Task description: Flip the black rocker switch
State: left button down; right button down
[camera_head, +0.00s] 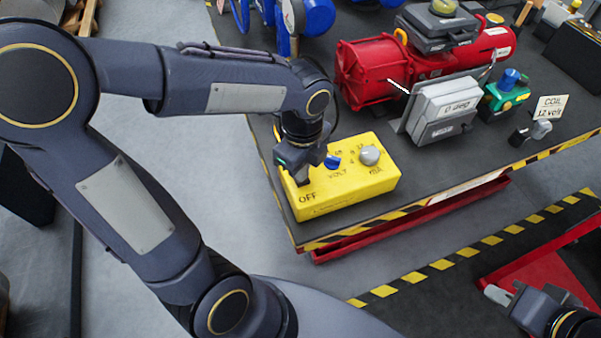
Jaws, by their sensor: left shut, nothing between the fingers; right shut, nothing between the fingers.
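A yellow control box (345,191) sits at the near left corner of the dark table. Its top has a grey knob (370,155), a blue knob (332,162) and printed labels, "OFF" and "VOLT" among them. My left gripper (303,183) is shut and empty, pointing down at the left part of the box top, just above the "OFF" label. Whether the fingertips touch the box, I cannot tell. My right gripper (497,292) is shut and empty at the lower right, away from the table.
The dark table (440,170) has a yellow-black striped edge. A red actuator (385,68), a grey box (443,107), a green-and-blue part (507,90) and a "COIL 12 volts" card (550,107) stand behind and right of the yellow box. Blue parts (312,16) are at the back.

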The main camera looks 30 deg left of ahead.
pick_arm(q)
jog(key=shift+f+b, duration=0.3)
jog(key=shift+f, duration=0.15)
notch_tip(320, 180, up, 7)
jog(key=p, duration=0.6)
jog(key=shift+r+p, duration=0.1)
jog(key=shift+p, duration=0.25)
dwell(0.4)
